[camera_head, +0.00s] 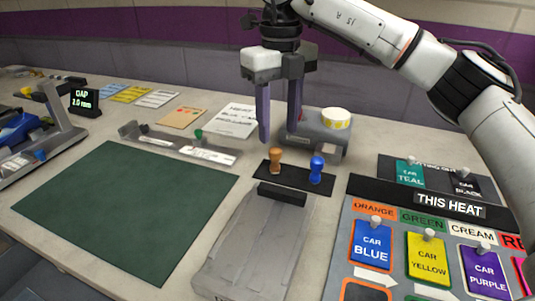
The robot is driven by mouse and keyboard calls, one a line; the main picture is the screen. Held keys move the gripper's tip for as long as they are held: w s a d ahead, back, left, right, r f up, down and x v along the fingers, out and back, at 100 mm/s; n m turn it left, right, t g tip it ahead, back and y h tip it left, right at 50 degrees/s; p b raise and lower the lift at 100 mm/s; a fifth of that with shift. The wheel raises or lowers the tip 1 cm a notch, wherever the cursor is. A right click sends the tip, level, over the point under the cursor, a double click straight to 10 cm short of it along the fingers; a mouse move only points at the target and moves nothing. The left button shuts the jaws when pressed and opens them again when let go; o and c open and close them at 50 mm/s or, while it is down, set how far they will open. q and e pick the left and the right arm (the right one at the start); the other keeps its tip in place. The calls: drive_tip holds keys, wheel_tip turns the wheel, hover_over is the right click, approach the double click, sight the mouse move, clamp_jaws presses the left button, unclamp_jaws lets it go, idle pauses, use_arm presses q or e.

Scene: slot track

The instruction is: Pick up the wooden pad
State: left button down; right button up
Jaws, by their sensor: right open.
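The wooden pad looks to be the small brown knob-topped piece (275,161), standing upright on a black mat (294,181) in the middle of the table. A blue piece (316,169) of similar shape stands to its right on the same mat. My right gripper (278,136) is open and empty, with its fingers pointing down. In the picture its fingertips are just above the brown piece and appear apart from it. My left gripper is out of view.
A grey device with a yellow-and-white roll (336,118) stands close behind the mat. A grey sloped track (253,243) lies in front. A board of car cards (425,214) is at right, a green mat (122,205) at left.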

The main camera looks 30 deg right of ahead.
sight(276, 149)
drive_tip(key=f, duration=0.8)
drive_tip(key=shift+w+a+f+b, duration=0.1)
drive_tip(key=shift+a+f+b, duration=0.1)
drive_tip(key=shift+b, duration=0.15)
clamp_jaws()
